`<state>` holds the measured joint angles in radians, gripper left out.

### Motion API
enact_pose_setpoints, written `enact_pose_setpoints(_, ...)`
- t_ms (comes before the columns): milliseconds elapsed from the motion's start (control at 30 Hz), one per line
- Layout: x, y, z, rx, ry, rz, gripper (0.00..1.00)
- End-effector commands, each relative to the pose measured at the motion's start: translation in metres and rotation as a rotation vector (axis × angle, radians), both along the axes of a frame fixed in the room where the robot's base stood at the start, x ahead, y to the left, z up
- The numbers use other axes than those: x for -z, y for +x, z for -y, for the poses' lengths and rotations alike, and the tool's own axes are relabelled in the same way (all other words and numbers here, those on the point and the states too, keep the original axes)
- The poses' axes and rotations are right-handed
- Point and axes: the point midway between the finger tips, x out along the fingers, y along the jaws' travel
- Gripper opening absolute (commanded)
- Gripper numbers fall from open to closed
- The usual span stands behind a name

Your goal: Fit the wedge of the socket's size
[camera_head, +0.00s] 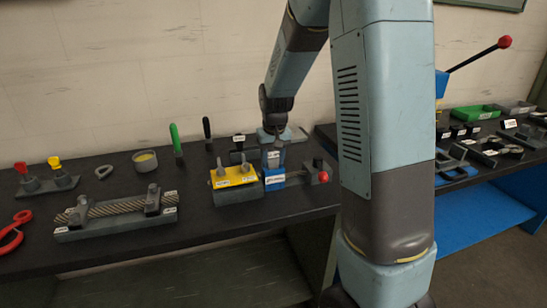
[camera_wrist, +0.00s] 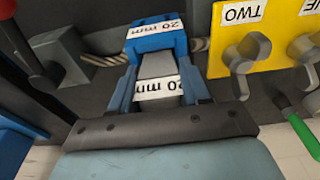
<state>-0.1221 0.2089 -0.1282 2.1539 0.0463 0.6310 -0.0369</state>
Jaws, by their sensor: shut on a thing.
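My gripper (camera_wrist: 157,88) is shut on a grey wedge (camera_wrist: 157,66) with a white label reading 20 mm. The blue socket (camera_wrist: 150,42), also labelled 20 mm, lies just beyond the wedge in the wrist view. The wedge's far end reaches the socket's edge; I cannot tell how far it is inside. In the head view the blue socket (camera_head: 275,183) sits on the bench beside the yellow block, with my gripper (camera_head: 273,149) right above it. The wedge is mostly hidden in the head view.
A yellow block (camera_head: 234,174) with grey levers stands close left of the socket. A red-knobbed part (camera_head: 320,166) is to its right. A rope fixture (camera_head: 115,212), red and yellow handled parts (camera_head: 47,179) and a cup (camera_head: 145,161) occupy the bench's left side.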

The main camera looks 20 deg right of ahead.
Motion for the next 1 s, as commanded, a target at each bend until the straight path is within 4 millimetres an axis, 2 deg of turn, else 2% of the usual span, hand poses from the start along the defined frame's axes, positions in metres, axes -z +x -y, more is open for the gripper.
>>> enact_pose_setpoints(67,0.001,0.0,0.0,0.0,0.0,0.001,0.0)
enact_pose_setpoints(100,0.001,0.0,0.0,0.0,0.0,0.001,0.49)
enact_pose_setpoints(367,0.001,0.0,0.0,0.001,0.0,0.0,0.74)
enact_pose_setpoints(767,-0.003,-0.001,0.0,0.0,0.0,0.0,0.76)
enact_pose_setpoints(867,-0.014,-0.001,0.0,0.0,0.0,0.003,0.76)
enact_pose_setpoints(1000,-0.038,-0.005,0.0,0.0,0.0,0.004,0.76)
